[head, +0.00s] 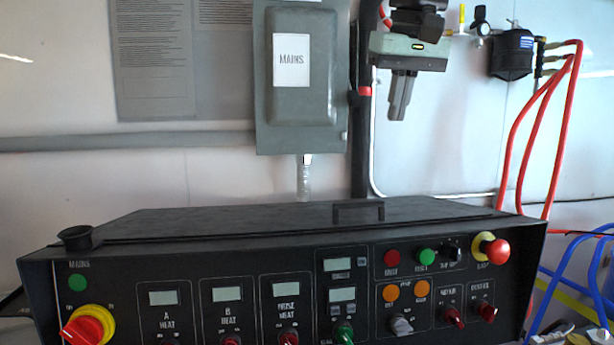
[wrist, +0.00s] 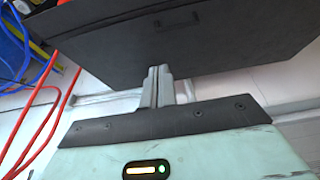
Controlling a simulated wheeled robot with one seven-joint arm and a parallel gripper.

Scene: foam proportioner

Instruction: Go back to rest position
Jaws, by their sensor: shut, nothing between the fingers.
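My gripper (head: 400,97) hangs pointing down at the upper right of the head view. Its grey fingers are together with nothing between them. It is above and behind the black control panel (head: 250,222), apart from it. In the wrist view my gripper (wrist: 158,72) shows its fingers side by side, with the panel's black top (wrist: 180,45) beyond them. The panel front carries a red and yellow main knob (head: 88,325), a red stop button (head: 494,250), several small displays and several knobs. The panel's lower edge is cut off by the frame.
A grey MAINS box (head: 300,80) is on the wall left of my gripper. A black vertical pipe (head: 362,150) runs close beside it. Red hoses (head: 530,130) and a black filter (head: 511,52) are to the right. Blue hoses (head: 560,275) lie lower right.

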